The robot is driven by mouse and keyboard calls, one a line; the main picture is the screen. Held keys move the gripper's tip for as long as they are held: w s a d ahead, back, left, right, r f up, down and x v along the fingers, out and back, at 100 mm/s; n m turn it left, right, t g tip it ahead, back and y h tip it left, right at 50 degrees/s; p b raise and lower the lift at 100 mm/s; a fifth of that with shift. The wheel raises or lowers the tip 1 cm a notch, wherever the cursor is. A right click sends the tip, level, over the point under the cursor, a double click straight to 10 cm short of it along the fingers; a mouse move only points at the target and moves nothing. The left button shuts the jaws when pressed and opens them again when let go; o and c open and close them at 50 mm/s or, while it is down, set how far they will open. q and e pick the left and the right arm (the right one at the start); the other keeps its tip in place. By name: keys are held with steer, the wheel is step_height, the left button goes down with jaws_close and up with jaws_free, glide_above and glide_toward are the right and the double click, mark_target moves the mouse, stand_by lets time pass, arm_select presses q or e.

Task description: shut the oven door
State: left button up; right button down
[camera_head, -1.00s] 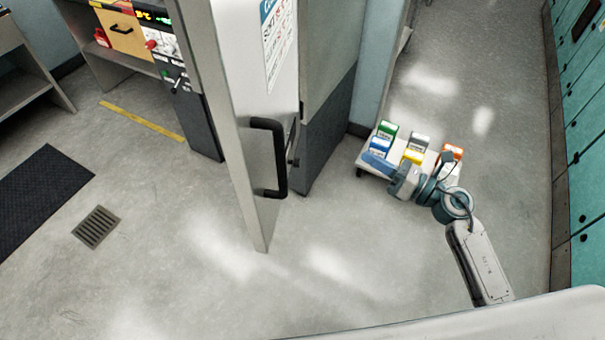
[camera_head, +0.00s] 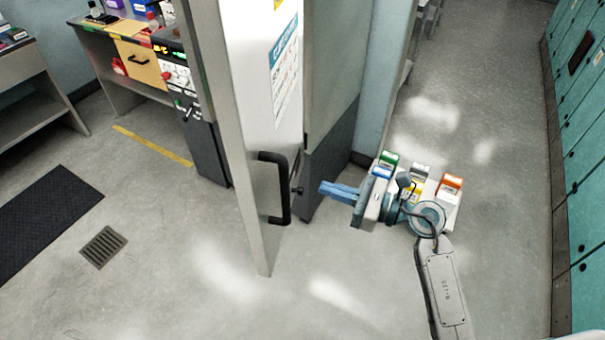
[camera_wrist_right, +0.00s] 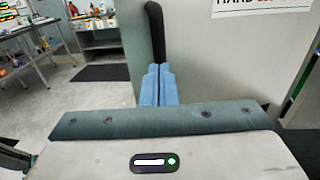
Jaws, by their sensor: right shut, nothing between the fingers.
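The oven door (camera_head: 268,110) stands open in the head view, seen nearly edge-on, with a label on its face. Its black bar handle (camera_head: 283,190) is on the near edge side. My right gripper (camera_head: 324,188), with blue fingers, is shut and empty, just right of the door and its handle, with a small gap in the head view. In the right wrist view the blue fingers (camera_wrist_right: 158,86) point toward the door panel (camera_wrist_right: 220,60), and the dark handle (camera_wrist_right: 156,32) rises behind their tips. Whether they touch cannot be told. My left gripper is not in view.
A small white platform with coloured boxes (camera_head: 450,182) stands behind my right arm. Teal lockers (camera_head: 585,130) line the right. A workbench (camera_head: 110,35) is at the back left. A dark mat (camera_head: 40,215) and drain grate (camera_head: 103,246) lie on the open floor at left.

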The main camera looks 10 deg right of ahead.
steer(key=p+x, duration=0.3)
steer(key=x, duration=0.4)
steer(key=shift+a+f, duration=0.1)
